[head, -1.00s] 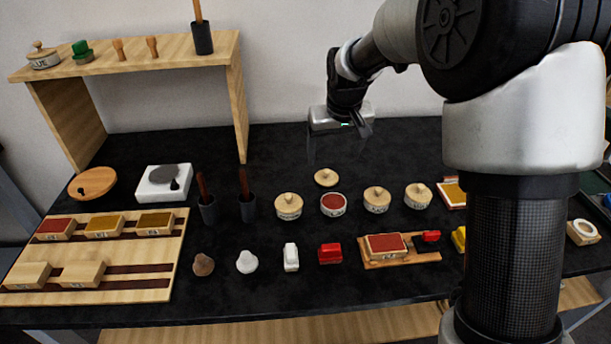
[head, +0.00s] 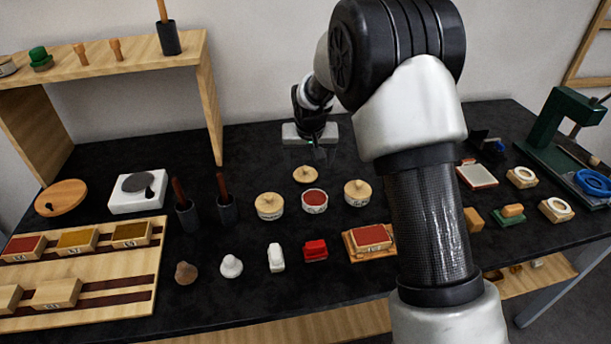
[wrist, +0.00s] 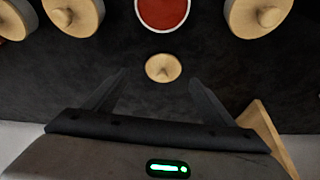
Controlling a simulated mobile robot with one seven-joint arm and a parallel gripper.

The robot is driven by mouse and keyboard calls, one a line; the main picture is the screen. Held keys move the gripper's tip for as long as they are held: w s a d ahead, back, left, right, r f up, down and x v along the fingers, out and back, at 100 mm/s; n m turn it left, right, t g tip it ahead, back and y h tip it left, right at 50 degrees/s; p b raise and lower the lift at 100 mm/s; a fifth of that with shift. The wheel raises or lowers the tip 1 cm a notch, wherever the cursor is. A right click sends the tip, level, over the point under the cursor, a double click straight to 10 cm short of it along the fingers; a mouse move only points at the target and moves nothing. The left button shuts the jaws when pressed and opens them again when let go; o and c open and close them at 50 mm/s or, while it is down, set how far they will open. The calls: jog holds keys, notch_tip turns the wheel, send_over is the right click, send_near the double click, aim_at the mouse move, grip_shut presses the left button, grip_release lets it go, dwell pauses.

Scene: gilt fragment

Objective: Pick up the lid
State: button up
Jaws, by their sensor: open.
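The loose wooden lid (head: 306,174) lies on the black table, just behind an open round pot with red paste (head: 314,200). It is a round, pale disc with a small knob. In the wrist view the lid (wrist: 163,68) lies ahead of my gripper (wrist: 160,82), roughly between the lines of its two fingers. The red pot (wrist: 162,12) is at the top edge there. My gripper (head: 312,158) is open and empty, above the table behind the lid. Its fingers are faint in the head view, and I cannot tell their exact height.
Lidded pots stand left (head: 269,206) and right (head: 357,193) of the red pot. Dark cups with sticks (head: 187,216) stand further left. A wooden shelf (head: 213,110) rises at the back left; a wooden edge (wrist: 265,130) shows near my right finger in the wrist view.

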aim_at(306, 171)
jog(key=shift+a+x, duration=0.2)
jog(key=shift+x, duration=1.15)
jog(key=shift+a+x, duration=0.15)
jog(key=shift+x, duration=1.2)
jog(key=c, duration=1.1)
